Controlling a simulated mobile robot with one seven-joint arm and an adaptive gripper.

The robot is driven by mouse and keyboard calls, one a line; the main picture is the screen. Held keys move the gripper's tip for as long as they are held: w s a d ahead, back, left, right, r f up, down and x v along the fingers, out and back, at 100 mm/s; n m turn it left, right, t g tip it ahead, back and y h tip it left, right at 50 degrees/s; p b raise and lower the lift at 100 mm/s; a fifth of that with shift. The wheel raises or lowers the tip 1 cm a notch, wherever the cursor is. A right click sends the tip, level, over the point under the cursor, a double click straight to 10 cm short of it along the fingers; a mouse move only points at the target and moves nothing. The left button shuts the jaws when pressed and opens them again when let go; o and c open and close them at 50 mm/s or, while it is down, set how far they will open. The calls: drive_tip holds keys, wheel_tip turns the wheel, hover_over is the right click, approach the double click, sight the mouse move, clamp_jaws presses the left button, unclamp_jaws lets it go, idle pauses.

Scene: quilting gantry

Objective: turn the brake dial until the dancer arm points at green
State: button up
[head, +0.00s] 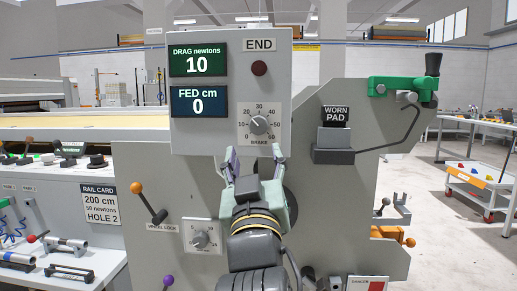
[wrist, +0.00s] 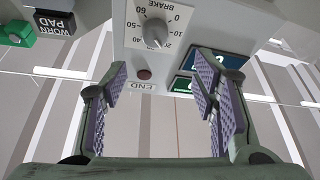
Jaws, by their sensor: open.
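The brake dial (head: 260,124) is a grey round knob on a white scale marked 0 to 60, low on the upright grey panel. It also shows upside down at the top of the wrist view (wrist: 155,32); I cannot tell its setting surely. My gripper (head: 255,156) is open and empty, just below the dial and apart from it. In the wrist view its purple-padded fingers (wrist: 161,76) stand wide apart. The drag display (head: 198,61) reads 10 newtons. A small label (head: 366,284) at the bottom edge seems to read DANCER; the dancer arm and its green mark are not clearly visible.
Above the dial are a dark red button (head: 259,68) and a FED display (head: 199,102) reading 0 cm. A rail card (head: 101,203) reads 200 cm, 50 newtons, hole 2. An orange-knobbed wheel lock lever (head: 147,202) and a second dial (head: 201,239) sit lower left.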

sight(258, 126)
drive_tip(key=p+x, duration=0.6)
drive_tip(key=x, duration=0.1)
drive_tip(key=p+x, duration=0.3)
drive_tip(key=p, duration=0.1)
drive_tip(key=shift+w+d+f, duration=0.1)
drive_tip(key=shift+w+d, duration=0.25)
drive_tip(key=shift+w, duration=0.15)
drive_tip(key=shift+c, duration=0.6)
drive_tip(key=c, duration=1)
